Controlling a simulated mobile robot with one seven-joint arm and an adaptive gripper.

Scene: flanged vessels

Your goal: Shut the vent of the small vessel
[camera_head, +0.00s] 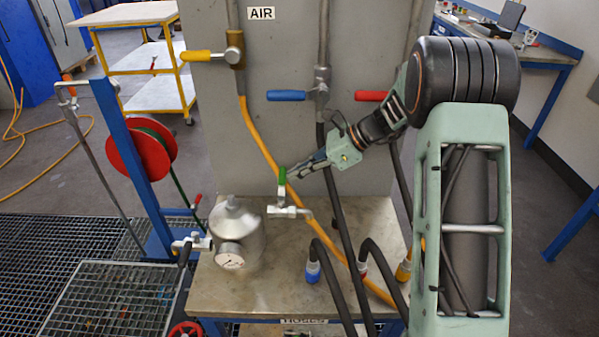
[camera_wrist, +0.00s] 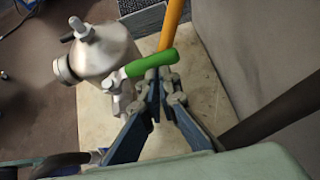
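The small vessel (camera_head: 237,236) is a silvery pot with a domed top and a round gauge on its front, standing on the bench top. The vessel is at upper left in the wrist view (camera_wrist: 106,50). Its green-handled vent valve is on its right side; the green lever (camera_head: 282,179) stands upright above the metal valve body (camera_head: 288,211). The lever lies across the middle of the wrist view (camera_wrist: 151,63). My gripper (camera_head: 297,171) is right at the lever. Its fingers (camera_wrist: 161,84) converge to nearly meeting tips just beside the lever, and look empty; contact is unclear.
A grey panel (camera_head: 290,150) rises behind, with yellow (camera_head: 203,56), blue (camera_head: 287,95) and red (camera_head: 371,96) valve handles. An orange hose (camera_head: 263,152) and dark hoses hang near the vessel. Another valve (camera_head: 190,243) is on the vessel's left. Bare bench (camera_head: 270,290) lies in front.

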